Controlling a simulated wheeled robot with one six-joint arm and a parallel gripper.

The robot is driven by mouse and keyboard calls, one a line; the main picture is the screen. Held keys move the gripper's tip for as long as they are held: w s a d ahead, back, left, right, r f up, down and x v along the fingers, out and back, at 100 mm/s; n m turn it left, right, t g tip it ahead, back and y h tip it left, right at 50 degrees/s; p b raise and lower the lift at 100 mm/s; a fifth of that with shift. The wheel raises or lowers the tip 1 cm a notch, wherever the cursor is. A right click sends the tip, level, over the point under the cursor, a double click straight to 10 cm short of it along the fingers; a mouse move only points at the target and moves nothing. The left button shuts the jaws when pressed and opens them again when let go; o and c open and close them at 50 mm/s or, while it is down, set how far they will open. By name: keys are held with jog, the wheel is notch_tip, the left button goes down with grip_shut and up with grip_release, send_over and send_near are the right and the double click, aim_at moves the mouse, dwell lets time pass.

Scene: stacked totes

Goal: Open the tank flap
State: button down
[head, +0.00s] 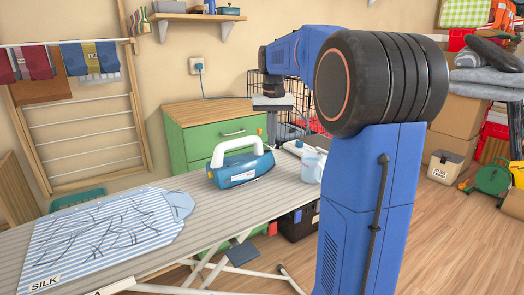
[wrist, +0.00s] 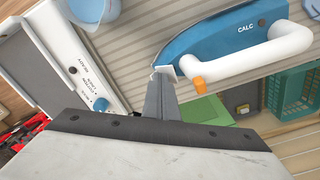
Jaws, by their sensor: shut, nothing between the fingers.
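The blue steam iron with a white handle (head: 241,170) stands on the striped ironing board. The wrist view shows its blue body (wrist: 215,36), marked CALC, and an orange part (wrist: 199,83) by the handle's end. My gripper (wrist: 164,76) is shut and empty, its fingertips at the iron's near end in that view. A small whitish piece (wrist: 159,70) shows right at the tips; I cannot tell whether it is the tank flap, or whether the fingers touch it. In the head view the fingers are hard to make out behind the iron.
A pale blue jug (head: 312,166) stands right of the iron, beside a white panel with a blue dial (wrist: 100,104). A striped shirt (head: 105,232) lies on the ironing board (head: 200,222). A green cabinet (head: 212,135) stands behind.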

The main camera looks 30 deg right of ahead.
jog(key=shift+s+d+f+g, duration=0.15)
jog(key=shift+f+g, duration=0.15)
jog(key=shift+f, duration=1)
notch_tip(320, 180, up, 8)
jog(key=d, duration=0.3)
jog(key=shift+w, duration=0.35)
dwell(0.5)
